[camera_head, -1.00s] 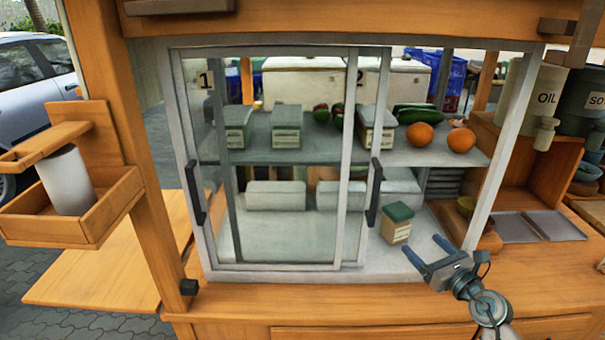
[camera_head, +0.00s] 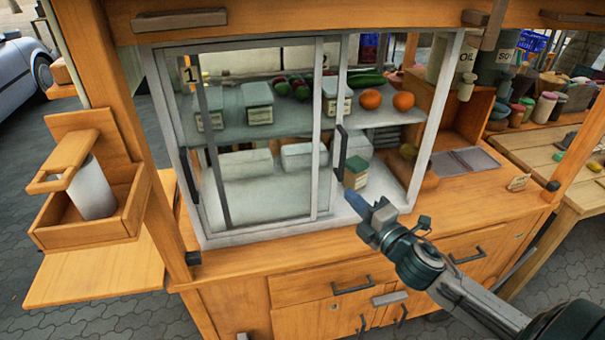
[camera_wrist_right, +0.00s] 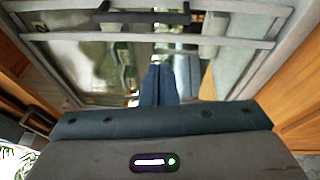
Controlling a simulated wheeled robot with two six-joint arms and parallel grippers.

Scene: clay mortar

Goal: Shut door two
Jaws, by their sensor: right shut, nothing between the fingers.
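The cabinet has two sliding glass doors, both standing at its left side. Door one, with a "1" label (camera_head: 190,75), is in front. Door two is mostly behind it, and its right edge (camera_head: 341,95) shows just past door one's, with a dark vertical handle (camera_head: 340,150). The right part of the cabinet front is open. My right gripper (camera_head: 356,200) is shut and empty, its fingertips just below and right of that handle in the head view. In the wrist view the closed fingers (camera_wrist_right: 157,85) point at the doors, and a dark handle (camera_wrist_right: 145,17) shows beyond. My left gripper is out of view.
Oranges (camera_head: 370,99), cucumbers and boxes are on the glass shelf inside. A green-lidded box (camera_head: 356,172) stands low near the opening. A wooden counter ledge (camera_head: 300,238) runs below. A table (camera_head: 545,150) with bowls stands at the right.

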